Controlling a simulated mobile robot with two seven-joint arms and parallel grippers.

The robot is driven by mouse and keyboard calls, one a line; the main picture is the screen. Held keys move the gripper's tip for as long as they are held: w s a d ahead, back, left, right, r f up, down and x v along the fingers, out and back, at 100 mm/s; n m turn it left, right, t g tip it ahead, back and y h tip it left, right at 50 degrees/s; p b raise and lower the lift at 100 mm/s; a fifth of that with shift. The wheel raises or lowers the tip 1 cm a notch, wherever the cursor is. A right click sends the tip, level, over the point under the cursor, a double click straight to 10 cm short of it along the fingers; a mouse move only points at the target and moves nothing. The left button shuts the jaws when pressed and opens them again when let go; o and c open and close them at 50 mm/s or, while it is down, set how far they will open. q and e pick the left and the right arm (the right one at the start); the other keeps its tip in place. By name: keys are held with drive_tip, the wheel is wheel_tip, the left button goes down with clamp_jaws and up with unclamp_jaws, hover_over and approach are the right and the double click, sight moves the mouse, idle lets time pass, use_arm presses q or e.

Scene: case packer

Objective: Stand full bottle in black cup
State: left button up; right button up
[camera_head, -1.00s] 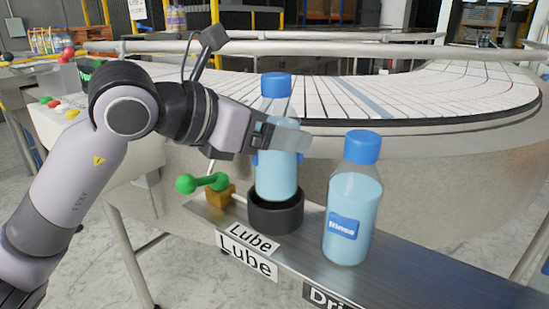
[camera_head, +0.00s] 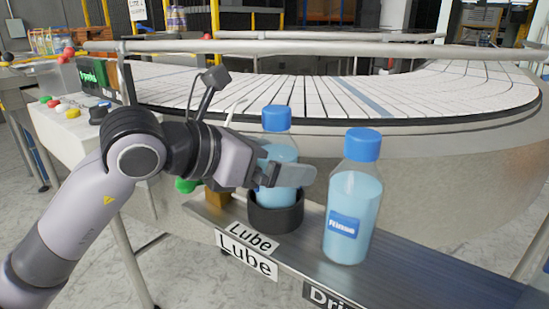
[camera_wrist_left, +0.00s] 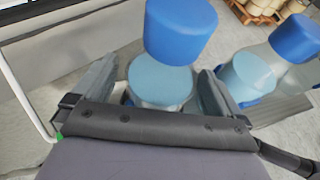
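A full bottle (camera_head: 276,155) with blue liquid and a blue cap stands upright with its lower part inside the black cup (camera_head: 275,217); the cup's wall hides its base. My left gripper (camera_head: 285,174) has its fingers on both sides of this bottle's body, just above the cup's rim. In the left wrist view the bottle's cap (camera_wrist_left: 180,28) and shoulder sit between the two fingers (camera_wrist_left: 160,92). The cup is not clearly seen there. My right gripper is not in view.
A second blue-capped bottle (camera_head: 352,205) stands on the metal shelf (camera_head: 420,275), right of the cup. A green-knobbed lever (camera_head: 186,186) on a brown block (camera_head: 217,196) is at the left, partly behind my arm. The conveyor (camera_head: 340,95) curves behind.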

use_arm(q)
drive_tip(key=shift+r+p, duration=0.25)
drive_tip(key=shift+p, duration=0.05)
drive_tip(key=b+v, duration=0.1)
drive_tip(key=v, duration=1.1)
